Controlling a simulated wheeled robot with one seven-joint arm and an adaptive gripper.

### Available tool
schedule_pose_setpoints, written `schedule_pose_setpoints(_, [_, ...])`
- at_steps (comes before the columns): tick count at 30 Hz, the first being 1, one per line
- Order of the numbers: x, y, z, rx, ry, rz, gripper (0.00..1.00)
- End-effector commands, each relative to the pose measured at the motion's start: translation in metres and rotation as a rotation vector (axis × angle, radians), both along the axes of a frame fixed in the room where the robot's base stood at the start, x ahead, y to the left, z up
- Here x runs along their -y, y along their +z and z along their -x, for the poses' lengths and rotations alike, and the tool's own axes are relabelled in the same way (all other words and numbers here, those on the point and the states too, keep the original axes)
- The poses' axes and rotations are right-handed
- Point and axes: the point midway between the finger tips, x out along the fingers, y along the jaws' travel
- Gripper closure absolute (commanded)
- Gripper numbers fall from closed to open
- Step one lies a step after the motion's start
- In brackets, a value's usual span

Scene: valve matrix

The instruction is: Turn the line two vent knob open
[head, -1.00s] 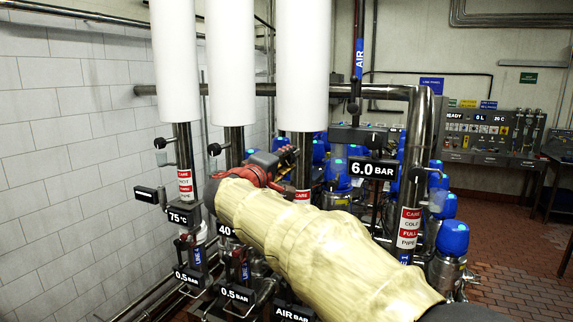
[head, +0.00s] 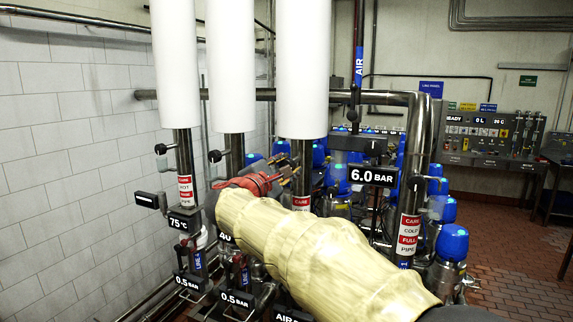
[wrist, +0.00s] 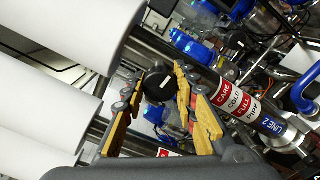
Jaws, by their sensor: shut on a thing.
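A round black knob (wrist: 158,87) with a white mark on its face sits between my gripper's yellow-padded fingers in the wrist view. My gripper (wrist: 157,94) is shut on this knob, with a finger on each side. A pipe beside it bears a red and white care label (wrist: 235,100) and a blue "LINE 2" tag (wrist: 279,127). In the head view my gripper (head: 288,172) is in front of the middle pipes, and the held knob cannot be made out there. Which way the knob's mark stands relative to open cannot be told.
White cylinders (head: 305,70) hang close above my gripper. Other black knobs (head: 160,149) stand on pipes to the left. A "6.0 BAR" sign (head: 372,176) and blue-capped valves (head: 454,240) lie to the right. Red floor (head: 510,255) is clear at far right.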

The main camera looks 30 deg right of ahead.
Motion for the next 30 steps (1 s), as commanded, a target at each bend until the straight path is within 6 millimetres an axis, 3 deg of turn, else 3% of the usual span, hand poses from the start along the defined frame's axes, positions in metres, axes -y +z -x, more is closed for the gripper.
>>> schedule_pose_setpoints(24, [0.0,-0.0023,-0.0004,-0.098,0.001,0.073,0.97])
schedule_pose_setpoints(25, [0.0,-0.0023,-0.0004,-0.098,0.001,0.073,0.7])
schedule_pose_setpoints(30, [-0.0001,-0.0017,-0.0002,-0.096,0.0,0.073,0.61])
